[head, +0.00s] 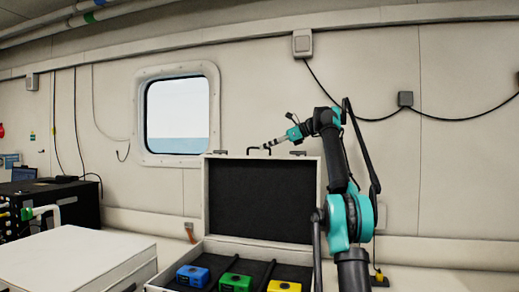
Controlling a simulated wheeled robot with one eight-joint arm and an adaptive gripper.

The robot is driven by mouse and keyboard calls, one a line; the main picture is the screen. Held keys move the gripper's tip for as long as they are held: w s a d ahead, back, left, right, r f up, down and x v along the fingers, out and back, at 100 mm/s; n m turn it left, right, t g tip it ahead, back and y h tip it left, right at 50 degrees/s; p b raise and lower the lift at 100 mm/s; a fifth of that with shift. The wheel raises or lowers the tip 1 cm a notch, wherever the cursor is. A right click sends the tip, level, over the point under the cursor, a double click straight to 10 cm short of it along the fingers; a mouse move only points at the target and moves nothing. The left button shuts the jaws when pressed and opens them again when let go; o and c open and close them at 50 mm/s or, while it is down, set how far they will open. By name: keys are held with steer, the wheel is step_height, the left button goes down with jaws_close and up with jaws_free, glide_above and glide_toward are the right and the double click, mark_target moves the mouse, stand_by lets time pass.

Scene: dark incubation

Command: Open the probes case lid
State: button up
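The probes case (207,203) stands in the lower middle of the head view. Its lid stands raised and upright, with a dark inner lining (261,199) facing me. A dark handle (259,150) and two latches show along the lid's top edge. In the case's base lie a blue probe (192,276), a green probe (236,282) and a yellow probe (284,286), with dark rods beside them. My gripper (267,146) is at the lid's top edge, close to the handle. Its fingers are too small to tell whether they are open or touching the handle.
A closed white case (75,262) is at the lower left. Black equipment (55,203) with cables stands behind it. A window (177,115) and wall boxes with hanging cables are on the back wall.

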steer(key=s+d, duration=0.1)
steer(key=d, duration=0.2)
steer(key=s+d, duration=0.1)
steer(key=d, duration=0.2)
steer(key=s+d, duration=0.2)
steer(key=d, duration=0.1)
steer(key=shift+d, duration=0.35)
